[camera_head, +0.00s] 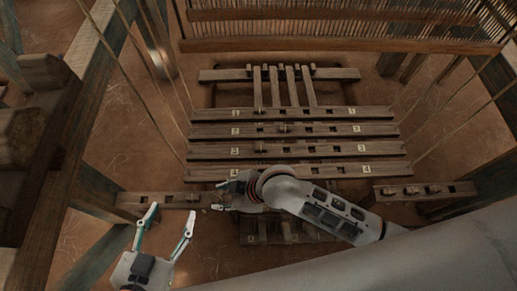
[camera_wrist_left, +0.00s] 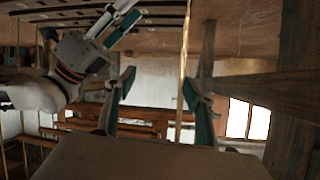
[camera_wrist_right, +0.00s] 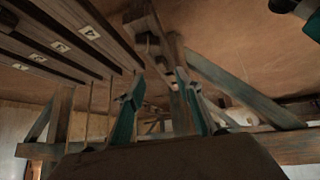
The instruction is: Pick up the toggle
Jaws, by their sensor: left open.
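Small wooden toggles sit in two slotted rails. One toggle (camera_head: 192,197) is on the left rail (camera_head: 128,198), close to the right gripper's tips; several more (camera_head: 411,190) sit on the right rail (camera_head: 463,188). I cannot tell which one is meant. My left gripper (camera_head: 172,213) is open and empty, just below the left rail; its spread fingers also show in the left wrist view (camera_wrist_left: 158,76). My right gripper (camera_head: 217,197) reaches in from the right, pointing left at the left rail's end. In the right wrist view its fingers (camera_wrist_right: 160,76) are apart with nothing clearly between them.
Numbered slotted bars (camera_head: 300,130) lie across the middle, with cords rising at both sides. The reed beam (camera_head: 330,45) spans the back. Thick frame posts (camera_head: 70,140) stand at left. My right arm passes over the lower bars and hides part of them.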

